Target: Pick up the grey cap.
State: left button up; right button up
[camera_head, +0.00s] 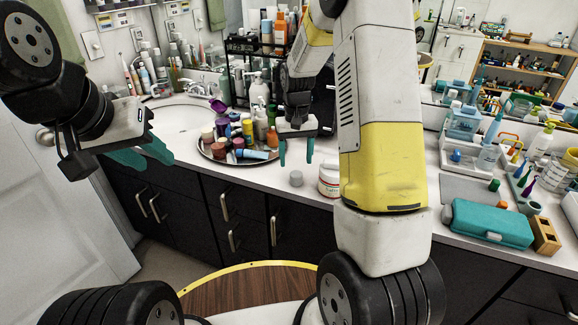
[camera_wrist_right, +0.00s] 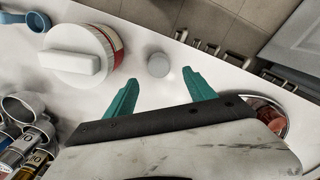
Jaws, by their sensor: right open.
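The grey cap (camera_head: 296,179) is a small round piece on the white counter, near its front edge and left of a white jar. It also shows in the right wrist view (camera_wrist_right: 158,65), just beyond the fingertips. My right gripper (camera_head: 297,163) is open and empty, with its teal fingers apart, behind the cap and pointing down toward the counter. In the right wrist view (camera_wrist_right: 161,78) the cap lies ahead of the gap between the fingers, with no finger touching it. My left gripper (camera_head: 161,165) is open and empty at the far left, away from the cap.
The white jar (camera_head: 328,181) with a red label stands close to the right of the cap. A round tray (camera_head: 205,153) crowded with bottles is to the left. A teal case (camera_head: 490,224) lies farther right.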

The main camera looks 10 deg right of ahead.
aim_at(296, 174)
jog(key=f, duration=0.5)
jog(key=shift+s+f, duration=0.25)
jog(key=shift+s, duration=0.05)
grip_shut()
jog(key=shift+r, duration=0.1)
jog(key=shift+w+r, duration=0.1)
jog(key=shift+r, duration=0.35)
jog(key=r, duration=0.2)
jog(key=shift+s+a+r, duration=0.15)
jog(key=shift+s+r, duration=0.25)
jog(key=s+a, duration=0.2)
jog(key=s, duration=0.5)
jog(key=s+a+r, duration=0.1)
jog(key=s+a, duration=0.2)
jog(key=s, duration=0.4)
jog(key=shift+a, duration=0.3)
